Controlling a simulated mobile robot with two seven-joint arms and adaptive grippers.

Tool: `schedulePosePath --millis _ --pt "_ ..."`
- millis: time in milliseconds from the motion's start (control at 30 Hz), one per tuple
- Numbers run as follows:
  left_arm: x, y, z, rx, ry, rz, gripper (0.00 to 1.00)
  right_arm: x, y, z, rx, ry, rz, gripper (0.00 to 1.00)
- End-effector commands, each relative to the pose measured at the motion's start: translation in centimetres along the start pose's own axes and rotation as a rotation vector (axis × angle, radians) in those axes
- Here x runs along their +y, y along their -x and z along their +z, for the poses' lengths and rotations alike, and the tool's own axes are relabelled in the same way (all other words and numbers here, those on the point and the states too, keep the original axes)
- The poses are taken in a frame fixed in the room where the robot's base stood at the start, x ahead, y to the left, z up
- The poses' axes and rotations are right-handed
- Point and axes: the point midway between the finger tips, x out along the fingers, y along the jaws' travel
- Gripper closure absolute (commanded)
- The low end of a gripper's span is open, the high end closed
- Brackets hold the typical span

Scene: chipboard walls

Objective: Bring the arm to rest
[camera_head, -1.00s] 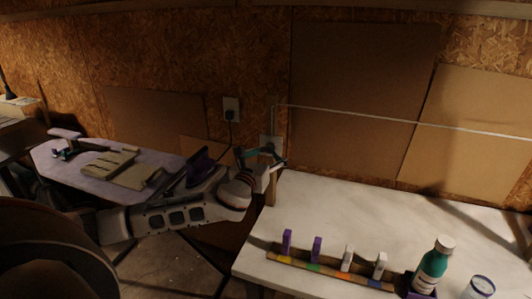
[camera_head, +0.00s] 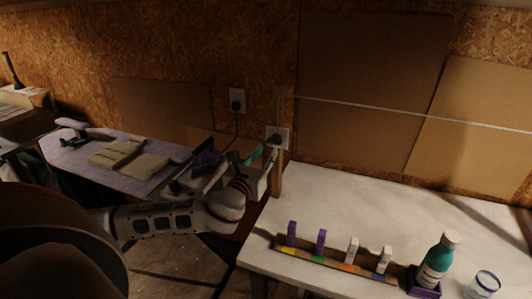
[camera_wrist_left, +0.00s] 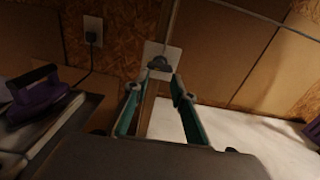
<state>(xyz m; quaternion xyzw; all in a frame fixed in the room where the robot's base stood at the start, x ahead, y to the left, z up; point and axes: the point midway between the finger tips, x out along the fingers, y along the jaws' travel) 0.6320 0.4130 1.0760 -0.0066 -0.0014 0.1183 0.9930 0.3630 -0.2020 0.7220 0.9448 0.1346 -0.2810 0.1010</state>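My left arm comes in from the left in the head view. My right gripper is not in view.
A purple iron (camera_head: 206,157) and folded cloth (camera_head: 130,158) are on the ironing board (camera_head: 75,155). A second outlet (camera_head: 237,101) holds a corded plug. The white table (camera_head: 350,210) carries a coloured strip with small blocks, a teal bottle (camera_head: 437,262) and a jar (camera_head: 482,285).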

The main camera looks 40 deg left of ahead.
Motion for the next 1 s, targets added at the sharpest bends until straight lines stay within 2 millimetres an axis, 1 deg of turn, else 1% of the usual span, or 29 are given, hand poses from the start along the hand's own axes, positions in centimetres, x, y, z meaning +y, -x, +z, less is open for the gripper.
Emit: schedulePosePath --millis 333,400,467,567,600,667,700,767,800,833,900,1000 --pt "-0.1 0.1 -0.2 0.004 0.007 -0.001 0.75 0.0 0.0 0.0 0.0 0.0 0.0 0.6" --pt "-0.6 0.5 -0.8 0.017 0.049 -0.001 0.75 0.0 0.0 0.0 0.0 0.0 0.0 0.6" --pt "-1.3 1.4 -1.9 0.043 0.125 0.002 0.75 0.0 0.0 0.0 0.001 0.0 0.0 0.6" --pt "-2.9 3.8 -4.7 0.114 0.346 0.027 0.75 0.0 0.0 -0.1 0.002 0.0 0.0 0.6" --pt "-3.5 5.2 -6.0 0.148 0.459 0.049 0.75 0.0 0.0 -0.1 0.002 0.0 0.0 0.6" --pt "-4.1 7.3 -8.0 0.2 0.64 0.097 0.75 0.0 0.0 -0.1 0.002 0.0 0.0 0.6" --pt "-4.3 8.8 -9.3 0.234 0.762 0.139 0.75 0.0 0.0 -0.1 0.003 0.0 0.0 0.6" --pt "-4.2 11.0 -11.1 0.275 0.938 0.212 0.75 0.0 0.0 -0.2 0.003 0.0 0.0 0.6" --pt "-4.0 12.6 -12.3 0.299 1.051 0.27 0.75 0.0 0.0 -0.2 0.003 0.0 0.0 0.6" --pt "-3.8 13.7 -13.1 0.312 1.134 0.315 0.75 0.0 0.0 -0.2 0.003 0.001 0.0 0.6" --pt "-3.1 16.3 -14.9 0.333 1.306 0.425 0.75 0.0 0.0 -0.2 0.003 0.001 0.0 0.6" --pt "-1.9 19.6 -17.0 0.338 1.501 0.575 0.75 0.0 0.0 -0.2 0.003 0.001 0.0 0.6"
